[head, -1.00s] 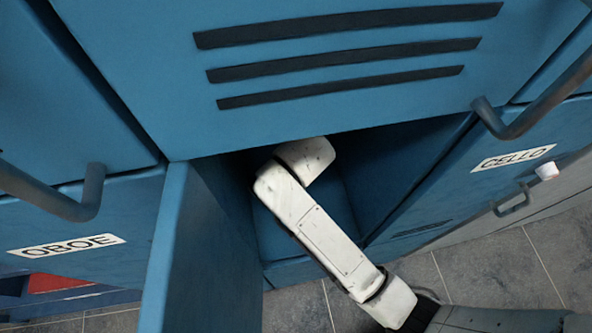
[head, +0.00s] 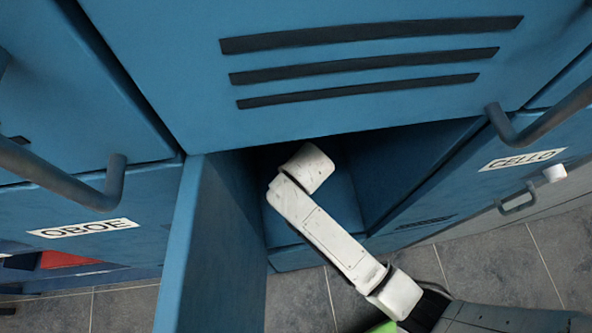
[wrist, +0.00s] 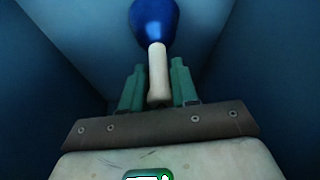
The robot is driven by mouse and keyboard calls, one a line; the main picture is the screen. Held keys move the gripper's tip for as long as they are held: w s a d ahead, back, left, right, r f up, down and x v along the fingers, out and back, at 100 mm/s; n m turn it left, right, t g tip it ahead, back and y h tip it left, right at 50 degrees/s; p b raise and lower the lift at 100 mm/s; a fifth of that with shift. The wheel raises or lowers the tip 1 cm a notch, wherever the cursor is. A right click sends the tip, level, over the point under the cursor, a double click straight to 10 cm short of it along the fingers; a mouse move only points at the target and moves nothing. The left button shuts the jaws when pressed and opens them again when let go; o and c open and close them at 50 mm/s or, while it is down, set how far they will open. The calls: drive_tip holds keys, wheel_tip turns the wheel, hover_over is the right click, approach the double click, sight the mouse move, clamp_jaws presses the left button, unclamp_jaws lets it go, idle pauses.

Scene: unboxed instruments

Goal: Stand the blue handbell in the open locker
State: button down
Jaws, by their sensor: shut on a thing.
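The blue handbell (wrist: 154,24) shows in the wrist view, its blue bell at the top of the picture and its pale handle (wrist: 157,68) pointing toward me. My gripper (wrist: 158,82) has its green fingers on either side of the handle, shut on it. The open locker (head: 345,205) is the blue compartment in the middle of the head view. My white arm reaches into it, and the gripper and bell are hidden from the head camera. Blue walls surround the bell in the wrist view. I cannot tell whether its base touches a surface.
The locker's open door (head: 212,235) stands out to the left of my arm. A closed door with slots (head: 350,75) overhangs the opening. Lockers labelled OBOE (head: 84,228) and CELLO (head: 522,160), with protruding handles, flank it. Grey tiled floor (head: 500,260) is clear at the lower right.

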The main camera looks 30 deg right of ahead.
drive_tip(key=shift+f, duration=0.15)
drive_tip(key=c, duration=0.8)
unclamp_jaws()
drive_tip(key=shift+c, duration=0.2)
drive_tip(key=v, duration=1.2)
